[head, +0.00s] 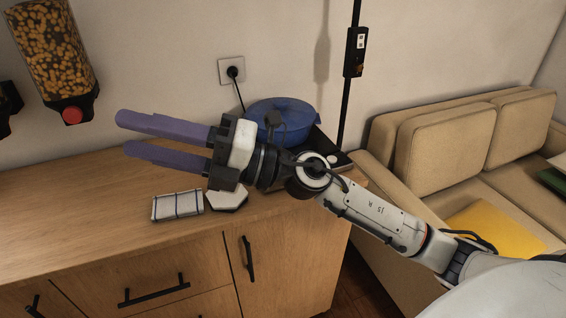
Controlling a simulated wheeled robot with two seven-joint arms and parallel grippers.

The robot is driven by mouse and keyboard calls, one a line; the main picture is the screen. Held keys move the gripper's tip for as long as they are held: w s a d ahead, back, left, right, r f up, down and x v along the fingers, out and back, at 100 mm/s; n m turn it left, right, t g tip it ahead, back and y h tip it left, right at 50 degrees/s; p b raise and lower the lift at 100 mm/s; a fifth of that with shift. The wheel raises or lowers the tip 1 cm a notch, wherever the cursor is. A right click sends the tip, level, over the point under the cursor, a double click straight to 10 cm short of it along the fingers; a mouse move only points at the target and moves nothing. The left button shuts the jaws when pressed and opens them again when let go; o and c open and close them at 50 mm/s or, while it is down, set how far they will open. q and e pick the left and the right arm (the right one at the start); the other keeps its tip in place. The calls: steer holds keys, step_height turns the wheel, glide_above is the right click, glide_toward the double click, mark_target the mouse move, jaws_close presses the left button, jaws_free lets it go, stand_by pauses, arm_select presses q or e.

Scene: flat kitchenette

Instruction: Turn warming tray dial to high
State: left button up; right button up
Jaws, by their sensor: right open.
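The warming tray (323,146) looks like the dark, low unit at the right end of the wooden counter, under a blue lidded pot (285,112). Its near side is largely hidden by my right arm. A small pale round part shows at its right end; I cannot tell whether this is the dial or how it is set. My right gripper (123,134) reaches across to the left over the counter. Its two long purple fingers are apart with nothing between them, and they point left, away from the tray. My left gripper is out of view.
A dispenser (55,50) hangs at upper left. A wall socket (232,71) and black pole (348,90) stand behind. A beige sofa (450,145) is right.

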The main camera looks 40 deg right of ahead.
steer(key=w+d+f+n+g+h, duration=0.2)
steer(key=d+f+n+g+h, duration=0.5)
steer(key=f, duration=0.3)
steer(key=d+f+m+h, duration=0.15)
steer(key=d+h, duration=0.85)
steer(key=d, duration=1.2)
steer(key=shift+g, duration=0.3)
steer(key=x, duration=0.9)
steer(key=shift+w+a+f, duration=0.15)
steer(key=shift+w+f, duration=0.05)
steer(key=shift+w, duration=0.05)
steer(key=shift+w+f, duration=0.15)
steer(key=shift+f, duration=0.25)
steer(key=shift+c, duration=0.4)
